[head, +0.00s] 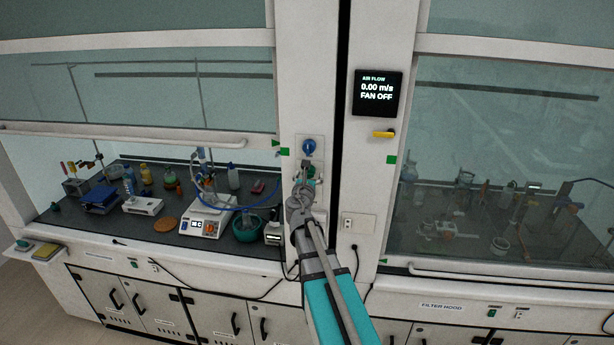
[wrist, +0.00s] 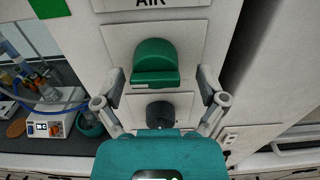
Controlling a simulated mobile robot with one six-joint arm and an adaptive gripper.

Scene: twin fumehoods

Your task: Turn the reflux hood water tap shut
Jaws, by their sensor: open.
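A green tap knob (wrist: 155,62) sits on a white plate on the post between the two hoods. It has a rounded top and a flat level bar along its lower edge. No name for it is readable. My gripper (wrist: 160,88) is open, with one finger on each side of the green knob's lower part; contact is not visible. In the head view my gripper (head: 306,178) partly hides the green knob (head: 311,171). A dark grey knob (wrist: 160,114) is below it, partly hidden by my gripper body. A blue knob (head: 309,147) is above.
The word AIR stands on the plate (wrist: 150,4) above the green knob. The left hood is open, with a hotplate (head: 201,222) and glassware inside. The right hood's glass sash (head: 500,150) is down. An airflow display (head: 378,92) reads FAN OFF.

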